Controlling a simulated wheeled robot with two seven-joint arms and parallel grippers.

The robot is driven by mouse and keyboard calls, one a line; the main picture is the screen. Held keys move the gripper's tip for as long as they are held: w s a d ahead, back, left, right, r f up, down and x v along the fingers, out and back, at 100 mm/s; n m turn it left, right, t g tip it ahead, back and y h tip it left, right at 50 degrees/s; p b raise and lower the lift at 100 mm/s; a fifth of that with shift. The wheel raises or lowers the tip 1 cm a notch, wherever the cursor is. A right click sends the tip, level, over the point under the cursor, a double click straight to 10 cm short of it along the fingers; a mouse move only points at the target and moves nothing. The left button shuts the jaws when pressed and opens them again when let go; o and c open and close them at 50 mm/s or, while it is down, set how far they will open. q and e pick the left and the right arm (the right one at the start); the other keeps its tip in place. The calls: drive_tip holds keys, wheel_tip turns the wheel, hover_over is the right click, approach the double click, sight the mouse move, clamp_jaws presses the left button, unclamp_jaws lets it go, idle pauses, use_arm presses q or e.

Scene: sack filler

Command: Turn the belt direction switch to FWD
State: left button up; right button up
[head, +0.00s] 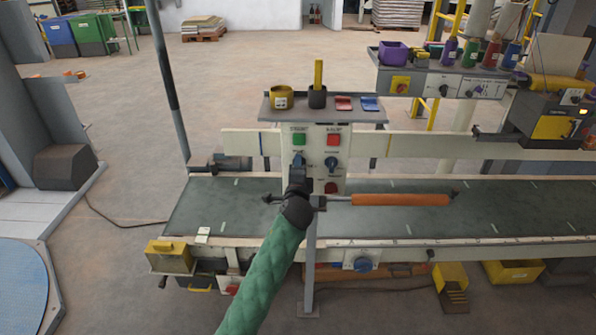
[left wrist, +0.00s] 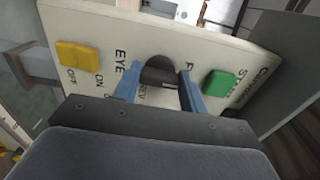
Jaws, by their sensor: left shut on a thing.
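The control panel (head: 318,133) stands upright behind the belt, with a green button, a red button and dark knobs. My left gripper (head: 299,180) is at the panel's lower left, in front of the knob below the green button. In the left wrist view, its two blue fingers (left wrist: 160,88) are shut on a dark round switch knob (left wrist: 160,68), one on each side. Letters reading REV show below the knob, and an F shows beside the right finger, the rest of that word hidden. The knob's exact pointing is unclear. My right gripper is out of view.
The green START button (left wrist: 218,84) and yellow EYE switch (left wrist: 77,56) flank the held knob. A shelf (head: 372,117) with cups and clips tops the panel. An orange-handled rod (head: 400,199) lies over the dark belt (head: 500,208).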

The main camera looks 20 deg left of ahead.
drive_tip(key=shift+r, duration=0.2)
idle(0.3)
use_arm(q)
drive_tip(key=o, duration=1)
drive_tip(key=shift+s, duration=0.1)
drive_tip(key=b+v, duration=0.2)
drive_tip(key=v, duration=0.5)
drive_tip(key=shift+s+d+b, duration=0.1)
drive_tip(key=shift+s+b, duration=0.2)
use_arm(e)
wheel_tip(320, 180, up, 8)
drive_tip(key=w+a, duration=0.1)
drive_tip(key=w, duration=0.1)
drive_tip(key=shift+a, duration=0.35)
use_arm(q)
drive_tip(key=shift+n, duration=0.3)
